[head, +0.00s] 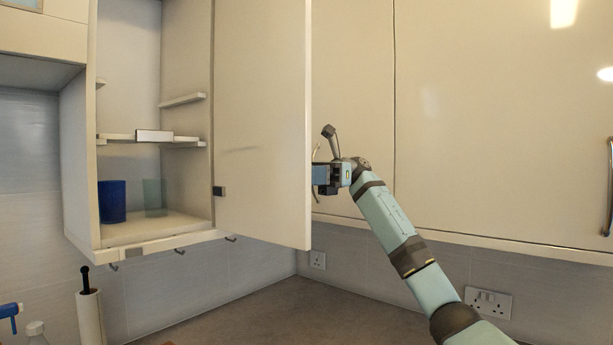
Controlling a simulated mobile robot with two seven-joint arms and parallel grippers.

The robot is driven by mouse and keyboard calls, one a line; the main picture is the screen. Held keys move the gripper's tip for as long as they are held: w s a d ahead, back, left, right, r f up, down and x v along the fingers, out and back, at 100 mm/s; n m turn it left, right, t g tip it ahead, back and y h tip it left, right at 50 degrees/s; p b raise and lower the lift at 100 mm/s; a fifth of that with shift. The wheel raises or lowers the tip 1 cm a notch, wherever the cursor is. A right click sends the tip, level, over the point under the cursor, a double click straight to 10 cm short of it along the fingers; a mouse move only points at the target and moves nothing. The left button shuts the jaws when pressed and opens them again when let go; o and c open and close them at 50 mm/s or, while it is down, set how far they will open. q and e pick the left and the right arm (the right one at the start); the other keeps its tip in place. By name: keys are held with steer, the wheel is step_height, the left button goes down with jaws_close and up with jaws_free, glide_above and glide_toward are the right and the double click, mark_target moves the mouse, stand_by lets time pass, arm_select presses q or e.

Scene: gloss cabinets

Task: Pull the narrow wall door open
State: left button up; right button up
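The narrow wall door (262,110) is a cream gloss panel. It stands swung well out from its cabinet (80,170), whose inside shows at the left. Its thin curved handle (317,152) sticks out past the door's free edge, on the outer face, which is turned away from me. My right gripper (320,176) is at the middle of this handle and looks shut on it. The door edge partly hides its fingertips. My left gripper is not in view.
The open cabinet holds a blue cup (112,201), a greenish glass (155,197) and small shelves (182,100). Closed gloss doors (500,120) fill the right. Below are hooks, a paper roll (90,318), sockets (489,303) and a clear stretch of countertop (300,315).

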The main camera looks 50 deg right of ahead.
steer(key=s+d, duration=0.1)
steer(key=d, duration=0.6)
steer(key=shift+d, duration=0.2)
stand_by(0.4)
